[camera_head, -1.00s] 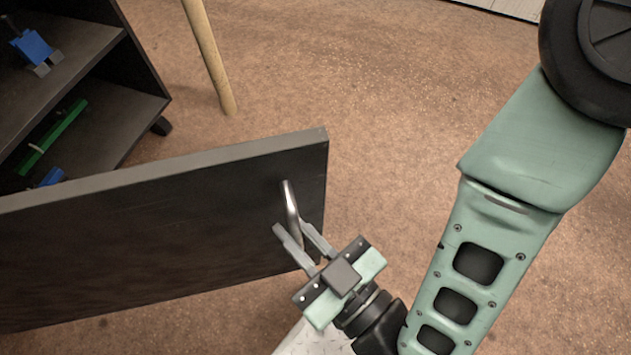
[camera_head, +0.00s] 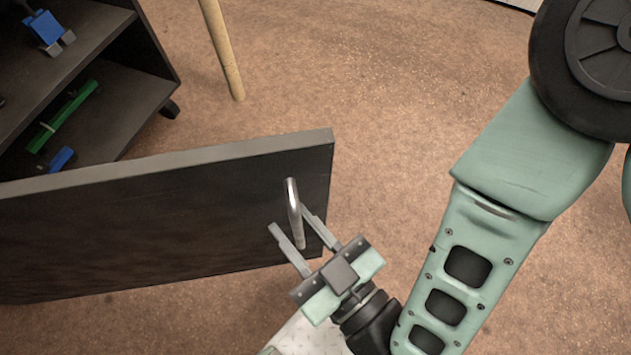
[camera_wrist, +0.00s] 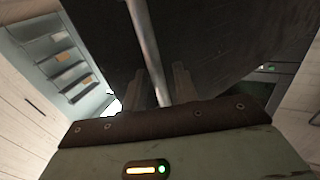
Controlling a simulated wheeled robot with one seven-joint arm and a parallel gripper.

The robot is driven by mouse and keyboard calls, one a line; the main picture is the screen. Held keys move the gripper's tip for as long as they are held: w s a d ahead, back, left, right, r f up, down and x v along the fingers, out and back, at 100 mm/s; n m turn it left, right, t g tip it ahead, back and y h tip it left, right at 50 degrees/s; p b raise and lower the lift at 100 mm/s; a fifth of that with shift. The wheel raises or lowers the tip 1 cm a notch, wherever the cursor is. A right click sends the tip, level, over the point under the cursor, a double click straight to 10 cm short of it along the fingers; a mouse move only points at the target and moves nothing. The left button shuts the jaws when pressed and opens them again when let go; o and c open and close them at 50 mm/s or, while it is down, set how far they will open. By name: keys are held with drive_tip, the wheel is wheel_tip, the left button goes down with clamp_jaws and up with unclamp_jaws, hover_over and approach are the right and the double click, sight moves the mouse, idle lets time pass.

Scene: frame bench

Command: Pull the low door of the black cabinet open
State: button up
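The low door (camera_head: 150,225) of the black cabinet (camera_head: 150,95) stands swung far out from the cabinet, and the shelves behind it show. Its bar handle (camera_head: 292,200) is silver and upright near the door's free end; it also shows in the wrist view (camera_wrist: 146,40). My gripper (camera_head: 288,218) is at the handle's lower part, with its two fingers spread apart, one on each side of the bar. In the wrist view the bar runs between the fingers (camera_wrist: 163,85), with gaps beside it. The door's hinge side lies outside the head view.
A green item (camera_head: 62,117) and blue items (camera_head: 45,30) lie on the cabinet shelves. A wooden pole (camera_head: 222,50) stands on the brown floor (camera_head: 400,110) behind the door. The floor right of the door's free end is clear up to my arm.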

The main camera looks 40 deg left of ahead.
drive_tip(key=shift+d+f, duration=0.15)
drive_tip(key=shift+d, duration=0.25)
drive_tip(key=shift+s+d+r+p, duration=0.15)
drive_tip(key=shift+d+p, duration=0.2)
drive_tip(key=shift+d, duration=0.25)
drive_tip(key=shift+w+d+r+p, duration=0.1)
drive_tip(key=shift+d+p, duration=0.2)
drive_tip(key=shift+d, duration=0.3)
drive_tip(key=d+p, duration=0.2)
drive_tip(key=p, duration=0.1)
drive_tip(key=shift+s+d, duration=0.2)
drive_tip(key=shift+s, duration=0.05)
drive_tip(key=d+p, duration=0.4)
drive_tip(key=d, duration=0.2)
drive_tip(key=shift+s+d, duration=0.15)
drive_tip(key=shift+s, duration=0.3)
drive_tip(key=shift+f, duration=0.1)
clamp_jaws()
